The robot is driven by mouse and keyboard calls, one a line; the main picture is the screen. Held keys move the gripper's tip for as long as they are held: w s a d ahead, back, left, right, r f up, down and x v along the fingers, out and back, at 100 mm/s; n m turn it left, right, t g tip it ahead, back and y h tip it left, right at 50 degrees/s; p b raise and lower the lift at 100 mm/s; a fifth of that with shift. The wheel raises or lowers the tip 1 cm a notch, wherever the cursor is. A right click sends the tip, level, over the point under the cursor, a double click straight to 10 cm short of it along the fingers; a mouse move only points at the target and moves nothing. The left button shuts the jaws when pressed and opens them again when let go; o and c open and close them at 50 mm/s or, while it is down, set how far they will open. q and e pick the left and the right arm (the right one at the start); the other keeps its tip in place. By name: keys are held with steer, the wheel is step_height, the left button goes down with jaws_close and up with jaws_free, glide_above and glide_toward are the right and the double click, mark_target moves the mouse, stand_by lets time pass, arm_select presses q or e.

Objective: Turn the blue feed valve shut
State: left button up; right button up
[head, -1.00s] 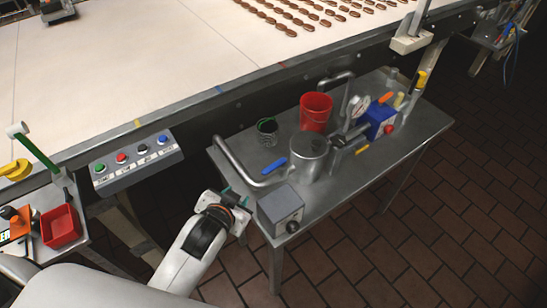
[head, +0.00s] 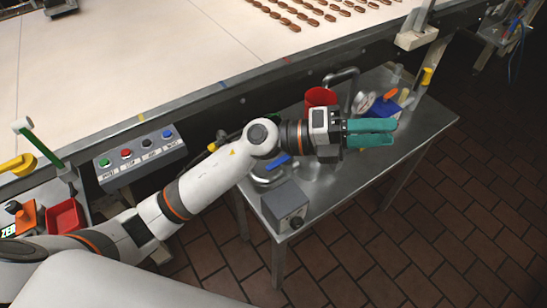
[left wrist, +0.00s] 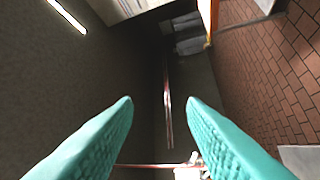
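The blue valve handle (head: 278,160) is a short blue lever above the steel table. In the head view my left forearm passes just above and partly hides it and the pipework and steel pot around it. My left gripper (head: 394,132) has teal fingers and hovers over the table, to the right of the blue handle and past it. In the left wrist view its fingers (left wrist: 158,102) are spread apart with nothing between them. The valve does not show in the left wrist view. My right gripper is not in view.
The steel table (head: 425,125) holds a red cup (head: 319,97), a grey box with a black knob (head: 286,207) and a blue device (head: 384,108) with a gauge beside it. A button panel (head: 142,158) and a red bin (head: 66,215) are at left. The conveyor (head: 120,60) runs behind.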

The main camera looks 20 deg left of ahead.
arm_select(q)
step_height(320, 180, down, 6)
steer(key=m+g+y, duration=0.5)
steer(key=m+y, duration=0.1)
steer(key=t+y, duration=0.1)
steer(key=y, duration=1.3)
glide_toward(273, 165)
steer(key=f+p, duration=0.2)
steer(key=f, duration=0.1)
steer(key=f+p, duration=0.1)
steer(key=f, duration=0.2)
steer(key=shift+s+d+f+p, duration=0.1)
steer(key=shift+s+f+p, duration=0.1)
steer(key=shift+p, duration=0.2)
steer(key=shift+f, duration=0.6)
jaws_close()
